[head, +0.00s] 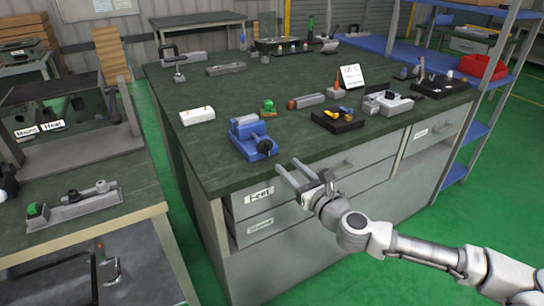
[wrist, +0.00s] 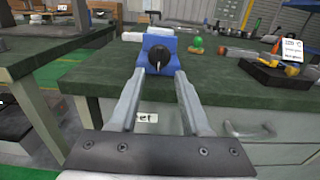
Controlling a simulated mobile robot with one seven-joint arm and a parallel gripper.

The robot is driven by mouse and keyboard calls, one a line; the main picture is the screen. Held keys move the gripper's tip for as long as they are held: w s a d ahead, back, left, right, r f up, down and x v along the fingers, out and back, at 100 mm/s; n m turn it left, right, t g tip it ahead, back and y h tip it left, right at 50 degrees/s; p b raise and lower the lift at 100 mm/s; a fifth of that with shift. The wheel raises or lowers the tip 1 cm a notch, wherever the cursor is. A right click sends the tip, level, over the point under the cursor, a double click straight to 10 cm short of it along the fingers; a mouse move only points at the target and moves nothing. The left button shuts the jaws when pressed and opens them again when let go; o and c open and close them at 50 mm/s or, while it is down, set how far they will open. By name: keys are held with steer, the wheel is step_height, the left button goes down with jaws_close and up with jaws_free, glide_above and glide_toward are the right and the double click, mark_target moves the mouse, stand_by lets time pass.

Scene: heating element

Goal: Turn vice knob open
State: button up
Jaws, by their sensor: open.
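A blue vice (head: 248,136) stands at the front edge of the green workbench top (head: 215,155). My gripper (head: 288,169) is open and empty, just in front of the bench edge and short of the knob. In the wrist view my gripper's two fingers (wrist: 158,84) point at the knob; contact does not show.
A white block (head: 197,115) lies left of the vice, and a small green item (head: 268,107) behind it. A black tray (head: 338,119) stands to the right. Drawers with handles (head: 330,182) are below the bench edge, close to my gripper. A lower table (head: 90,212) stands at left.

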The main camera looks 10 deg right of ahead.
mark_target(269, 147)
steer(key=b+x, duration=0.1)
steer(key=x, duration=0.8)
steer(key=shift+w+a, duration=0.1)
steer(key=shift+w, duration=0.15)
jaws_close()
